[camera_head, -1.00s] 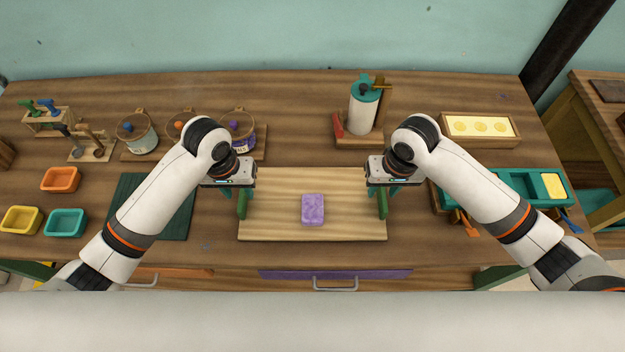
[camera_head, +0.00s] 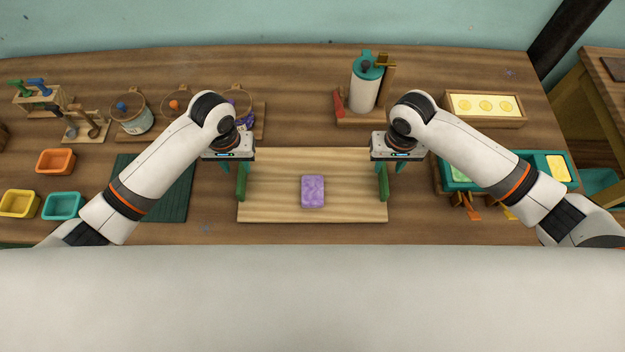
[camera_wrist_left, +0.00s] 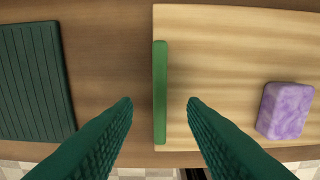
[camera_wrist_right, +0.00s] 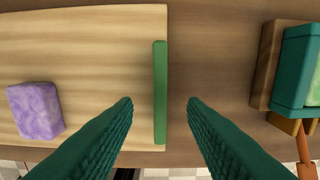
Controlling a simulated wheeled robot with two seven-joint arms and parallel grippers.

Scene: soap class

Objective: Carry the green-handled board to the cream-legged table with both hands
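The wooden board (camera_head: 280,205) lies flat on the workbench, with a green handle at each short end. A purple marbled soap block (camera_head: 312,191) rests on it. My left gripper (camera_wrist_left: 160,103) is open, its fingertips on either side of the left green handle (camera_wrist_left: 160,80), with gaps on both sides. My right gripper (camera_wrist_right: 160,103) is open in the same way around the right green handle (camera_wrist_right: 160,80). Neither visibly grips; finger height over the handles is unclear. A second table (camera_head: 600,70) shows partly at the far right; I cannot tell whether it is the cream-legged one.
A dark green ribbed mat (camera_wrist_left: 32,80) lies left of the board. A teal tray (camera_head: 530,160) sits to the right, close to my right arm. Behind stand a white canister (camera_head: 365,95), a mould with yellow rounds (camera_head: 485,105) and several jars. Small coloured trays (camera_head: 62,205) are far left.

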